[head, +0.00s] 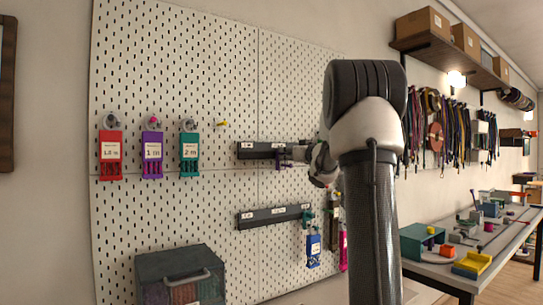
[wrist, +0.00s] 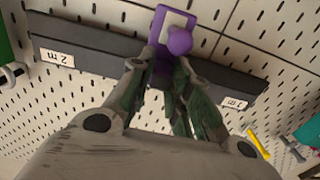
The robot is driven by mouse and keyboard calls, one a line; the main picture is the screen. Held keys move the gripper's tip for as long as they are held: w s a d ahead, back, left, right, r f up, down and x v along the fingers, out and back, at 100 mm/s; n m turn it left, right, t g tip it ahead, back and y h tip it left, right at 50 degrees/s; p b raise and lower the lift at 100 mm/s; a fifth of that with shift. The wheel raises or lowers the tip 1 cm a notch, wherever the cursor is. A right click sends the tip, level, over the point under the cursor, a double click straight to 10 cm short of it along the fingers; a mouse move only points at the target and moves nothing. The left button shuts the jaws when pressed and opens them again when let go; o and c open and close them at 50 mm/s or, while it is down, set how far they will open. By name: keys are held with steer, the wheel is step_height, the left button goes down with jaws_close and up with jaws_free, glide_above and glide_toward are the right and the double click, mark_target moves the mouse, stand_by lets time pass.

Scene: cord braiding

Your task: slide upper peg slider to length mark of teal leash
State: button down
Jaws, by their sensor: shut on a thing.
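The upper rail (head: 262,150) is a dark bar on the pegboard, with a small white label near its left end. In the wrist view the bar (wrist: 95,50) carries a "2 m" label (wrist: 54,57) at left and another label (wrist: 235,103) at right. The purple upper peg slider (wrist: 178,38) sits on the bar between these labels, apart from both. My gripper (head: 287,156) is shut on the slider; its fingers (wrist: 168,62) pinch it from both sides. The teal leash card (head: 189,146), reading "2 m", hangs at left. My arm hides the rail's right end.
Purple (head: 152,152) and red (head: 111,152) cards hang beside the teal one. A lower rail (head: 270,216) with a teal slider (head: 307,218) runs below. Blue (head: 313,250) and other tags hang near it. A grey box (head: 180,268) stands lower left.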

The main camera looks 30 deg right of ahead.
steer(key=d, duration=1.4)
steer(key=shift+w, duration=0.2)
steer(key=shift+d+r, duration=0.1)
steer(key=shift+r, duration=0.05)
steer(key=c, duration=1.3)
jaws_free()
steer(key=shift+d, duration=0.15)
steer(key=s, duration=1.2)
steer(key=shift+d, duration=0.1)
